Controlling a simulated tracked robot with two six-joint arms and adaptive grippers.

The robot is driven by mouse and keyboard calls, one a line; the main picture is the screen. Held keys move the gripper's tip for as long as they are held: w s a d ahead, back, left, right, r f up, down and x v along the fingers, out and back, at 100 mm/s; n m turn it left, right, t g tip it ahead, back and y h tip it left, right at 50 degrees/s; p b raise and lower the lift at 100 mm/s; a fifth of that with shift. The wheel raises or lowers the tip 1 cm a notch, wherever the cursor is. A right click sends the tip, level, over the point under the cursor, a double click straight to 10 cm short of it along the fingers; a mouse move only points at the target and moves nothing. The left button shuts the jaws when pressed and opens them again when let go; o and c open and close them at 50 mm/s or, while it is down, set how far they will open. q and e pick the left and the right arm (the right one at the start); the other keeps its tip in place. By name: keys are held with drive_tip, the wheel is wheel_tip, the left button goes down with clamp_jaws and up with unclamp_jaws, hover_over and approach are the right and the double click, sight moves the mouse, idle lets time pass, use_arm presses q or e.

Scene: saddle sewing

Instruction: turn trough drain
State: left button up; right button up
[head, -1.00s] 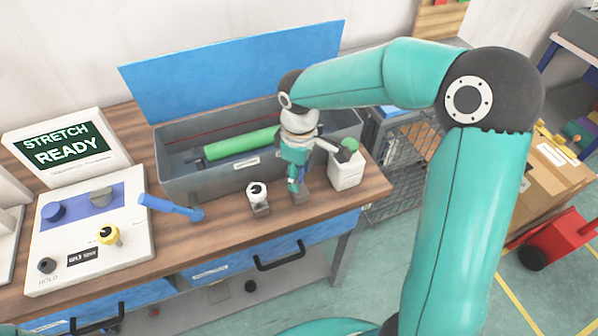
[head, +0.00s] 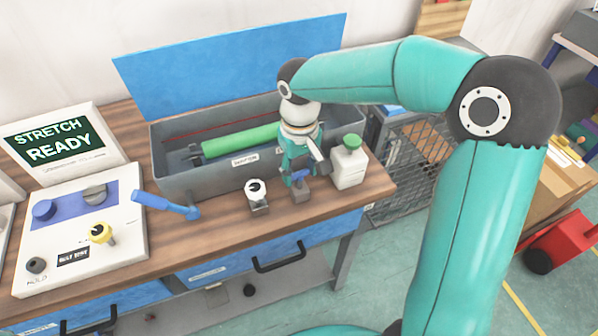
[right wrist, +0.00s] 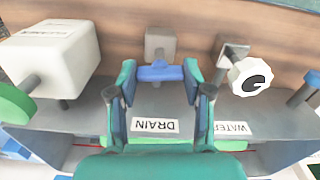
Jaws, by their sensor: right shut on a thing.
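The grey trough (head: 190,183) stands on the wooden bench with its blue lid raised. The drain valve's blue handle (right wrist: 160,72) is on a grey block at the trough's front, by the label DRAIN (right wrist: 155,125). In the head view the handle (head: 301,176) lies crosswise, partly hidden by my gripper. My right gripper (head: 297,172) comes down over it. In the right wrist view its two fingers (right wrist: 160,76) are shut on the handle, one at each end. My left gripper is not in view.
The water valve (head: 256,191) with a white knob sits left of the drain. A white bottle with a green cap (head: 349,166) stands close on the right. A green roller (head: 240,142) lies in the trough. A blue lever (head: 165,204) and control panel are further left.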

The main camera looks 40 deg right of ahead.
sight(299, 172)
drive_tip(key=shift+m, duration=0.7)
drive_tip(key=o, duration=1.2)
drive_tip(key=shift+c, duration=0.2)
wheel_tip(299, 172, up, 12)
